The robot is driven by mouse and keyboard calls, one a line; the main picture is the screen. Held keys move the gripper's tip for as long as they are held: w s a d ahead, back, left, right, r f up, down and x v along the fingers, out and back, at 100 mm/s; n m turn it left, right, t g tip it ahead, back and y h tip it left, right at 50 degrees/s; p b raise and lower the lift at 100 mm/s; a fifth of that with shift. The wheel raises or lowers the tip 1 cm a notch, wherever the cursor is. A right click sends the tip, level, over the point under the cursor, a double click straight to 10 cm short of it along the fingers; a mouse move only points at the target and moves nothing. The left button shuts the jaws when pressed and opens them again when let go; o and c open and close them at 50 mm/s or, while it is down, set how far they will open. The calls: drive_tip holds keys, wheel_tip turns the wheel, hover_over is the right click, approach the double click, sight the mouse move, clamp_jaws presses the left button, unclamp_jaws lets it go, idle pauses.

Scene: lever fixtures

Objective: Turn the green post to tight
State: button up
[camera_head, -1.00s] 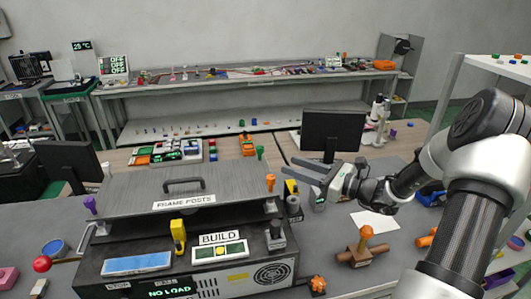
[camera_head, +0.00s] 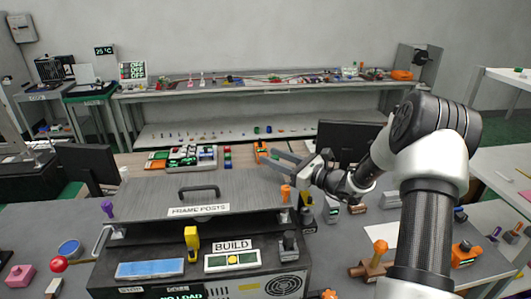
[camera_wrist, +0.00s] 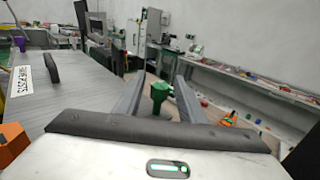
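The green post (camera_wrist: 159,93) shows in the wrist view, upright between the two fingers of my gripper (camera_wrist: 158,80). There is visible space on both sides of it, and I cannot tell how far ahead of the fingertips it stands. In the head view my gripper (camera_head: 268,156) is open above the far right corner of the frame posts panel (camera_head: 150,196). The green post cannot be made out there, seemingly behind the gripper. The panel's label and handle also show in the wrist view.
An orange post (camera_head: 286,193) stands at the panel's near right corner, and a purple post (camera_head: 107,208) at its left. A black handle (camera_head: 199,191) rises from the panel. A monitor (camera_head: 346,140) stands behind my wrist. A yellow lever (camera_head: 191,240) stands in front.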

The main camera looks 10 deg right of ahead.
drive_tip(key=x, duration=0.3)
drive_tip(key=shift+w+a, duration=0.15)
drive_tip(key=shift+w, duration=0.05)
clamp_jaws()
drive_tip(key=shift+w+d+m+t+h+b, duration=0.1)
drive_tip(key=shift+m+t+h+b, duration=0.15)
drive_tip(key=shift+m+t+h, duration=0.2)
drive_tip(key=shift+w+d+m+t+h+b, duration=0.1)
drive_tip(key=shift+m+t+h+b, duration=0.2)
drive_tip(key=shift+h, duration=0.25)
unclamp_jaws()
drive_tip(key=shift+s, duration=0.1)
drive_tip(key=b+v, duration=0.1)
drive_tip(key=v, duration=1.6)
drive_tip(key=shift+s+d+f+b, duration=0.1)
drive_tip(key=shift+s+d+b, duration=0.1)
drive_tip(key=shift+b, duration=0.15)
